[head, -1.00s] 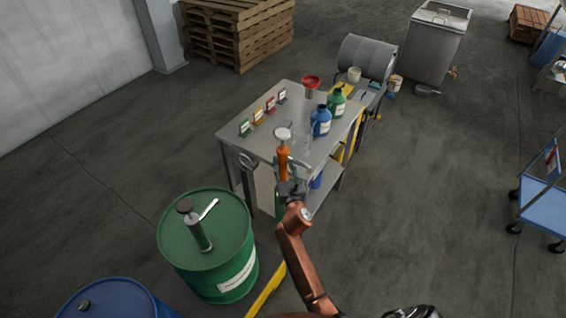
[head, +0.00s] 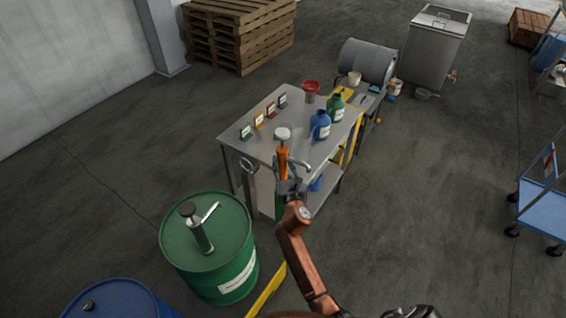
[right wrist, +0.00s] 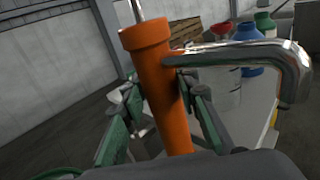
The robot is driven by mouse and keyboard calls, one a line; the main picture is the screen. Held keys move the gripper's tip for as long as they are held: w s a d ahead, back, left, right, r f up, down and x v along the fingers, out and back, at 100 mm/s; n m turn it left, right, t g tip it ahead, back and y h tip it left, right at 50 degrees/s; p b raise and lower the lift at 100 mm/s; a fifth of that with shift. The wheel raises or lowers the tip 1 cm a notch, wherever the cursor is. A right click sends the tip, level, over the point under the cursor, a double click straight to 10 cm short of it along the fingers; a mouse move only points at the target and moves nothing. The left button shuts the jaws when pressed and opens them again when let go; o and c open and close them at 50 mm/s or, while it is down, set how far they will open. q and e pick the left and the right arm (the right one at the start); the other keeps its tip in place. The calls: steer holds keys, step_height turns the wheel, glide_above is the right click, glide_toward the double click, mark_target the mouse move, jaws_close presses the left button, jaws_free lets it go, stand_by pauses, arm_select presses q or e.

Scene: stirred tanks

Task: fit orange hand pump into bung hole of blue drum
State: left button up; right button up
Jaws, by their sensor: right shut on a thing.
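In the right wrist view the pump (right wrist: 160,85) stands between the green fingers (right wrist: 165,110), slightly tilted in the picture. The blue drum (head: 112,300) is at the bottom left of the head view, cut off by the edge, with a dark fitting (head: 88,306) on its lid. The pump is well apart from it. My left gripper does not show.
A green drum (head: 225,272) with its own green pump (head: 200,232) stands between the blue drum and my right arm. The steel table (head: 262,150) holds a blue bottle (head: 320,124), a green bottle (head: 336,107) and small coloured signs. Floor at left is clear.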

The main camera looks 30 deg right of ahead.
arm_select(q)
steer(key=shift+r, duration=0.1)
arm_select(e)
steer(key=shift+r, duration=0.25)
steer(key=shift+r+p, duration=0.6)
steer(key=shift+r, duration=0.3)
step_height(320, 180, up, 10)
steer(key=p, duration=0.7)
steer(key=shift+f+p, duration=0.25)
steer(key=shift+p, duration=0.1)
step_height(320, 180, up, 8)
steer(key=p, duration=0.8)
steer(key=shift+r, duration=0.25)
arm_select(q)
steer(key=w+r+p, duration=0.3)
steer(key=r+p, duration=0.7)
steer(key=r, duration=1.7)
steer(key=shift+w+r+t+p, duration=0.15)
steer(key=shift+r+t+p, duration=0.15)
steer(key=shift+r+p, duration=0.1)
arm_select(e)
step_height(320, 180, up, 10)
glide_above(282, 149)
steer(key=shift+s, duration=0.1)
steer(key=shift+f, duration=0.1)
